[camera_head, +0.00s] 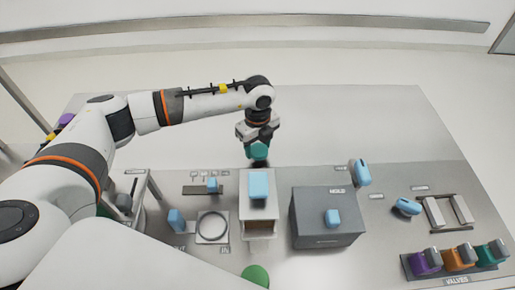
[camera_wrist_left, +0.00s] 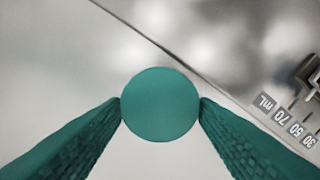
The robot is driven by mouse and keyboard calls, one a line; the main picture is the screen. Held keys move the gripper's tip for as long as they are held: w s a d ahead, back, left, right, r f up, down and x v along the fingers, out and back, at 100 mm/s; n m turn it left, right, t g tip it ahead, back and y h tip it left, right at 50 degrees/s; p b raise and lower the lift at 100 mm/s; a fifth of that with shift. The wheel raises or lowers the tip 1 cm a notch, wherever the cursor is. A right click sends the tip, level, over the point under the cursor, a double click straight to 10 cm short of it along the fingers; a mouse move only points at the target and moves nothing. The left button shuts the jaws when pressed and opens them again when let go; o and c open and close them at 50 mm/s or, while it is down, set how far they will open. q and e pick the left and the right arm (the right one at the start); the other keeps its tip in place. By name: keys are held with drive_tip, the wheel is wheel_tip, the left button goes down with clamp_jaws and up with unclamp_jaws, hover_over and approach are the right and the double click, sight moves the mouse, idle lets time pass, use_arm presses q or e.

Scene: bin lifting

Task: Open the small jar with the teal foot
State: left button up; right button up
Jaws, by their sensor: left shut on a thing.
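My left gripper (camera_head: 257,152) points down over the table behind the blue-topped box. In the left wrist view, its two teal ridged fingers (camera_wrist_left: 160,110) touch opposite sides of a smooth, round teal piece (camera_wrist_left: 160,104), seen end-on. The gripper is shut on this piece. The rest of the jar is hidden below it, so I cannot tell lid from foot, nor whether it touches the table. A green round top (camera_head: 255,275) shows at the front edge of the head view, its lower part hidden. My right gripper is not in view.
Right of the gripper, the table's back half is clear. In front stand a box with a blue block (camera_head: 258,186), a grey box (camera_head: 327,222), a ring (camera_head: 211,227) and a valve row (camera_head: 457,260). A volume scale (camera_wrist_left: 283,117) lies right in the wrist view.

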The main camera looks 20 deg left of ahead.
use_arm(q)
wheel_tip(320, 180, down, 2)
drive_tip(key=shift+f, duration=0.1)
drive_tip(key=shift+f, duration=0.1)
drive_tip(key=shift+f, duration=0.15)
drive_tip(key=o, duration=1.1)
